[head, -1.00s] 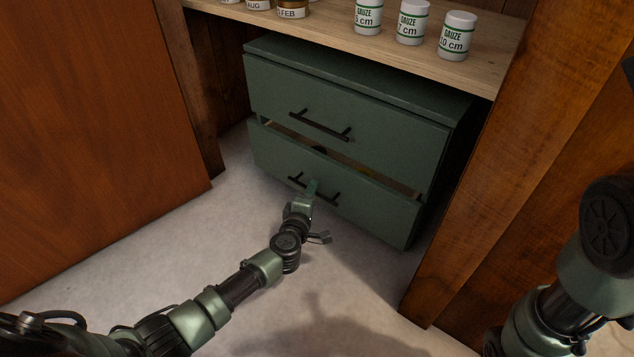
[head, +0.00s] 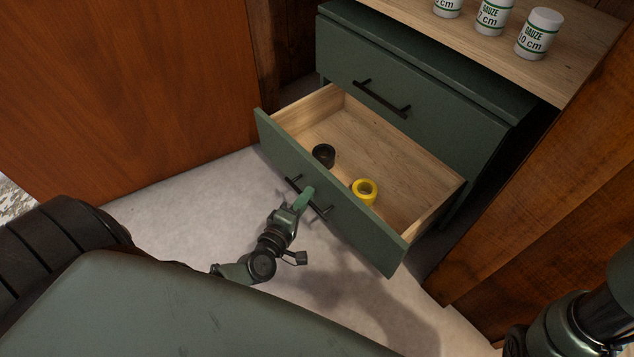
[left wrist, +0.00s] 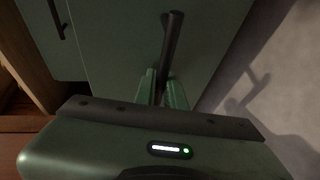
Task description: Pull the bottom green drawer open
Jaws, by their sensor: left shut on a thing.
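The bottom green drawer (head: 345,215) stands well out from its cabinet, and its pale wooden inside shows. A black roll (head: 323,155) and a yellow roll (head: 365,191) lie in it. My left gripper (head: 304,201) is shut on the drawer's black bar handle (head: 318,208). In the left wrist view the handle (left wrist: 172,45) runs between the two green fingers (left wrist: 162,90). The gripper itself is not visible on my right arm, which shows at the lower right of the head view.
The upper green drawer (head: 420,95) is closed, with its own black handle (head: 381,98). White gauze jars (head: 538,35) stand on the wooden shelf (head: 590,50) above. A brown wooden panel (head: 120,80) is at the left, a wooden post (head: 520,210) at the right. Pale floor (head: 190,205) lies in front.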

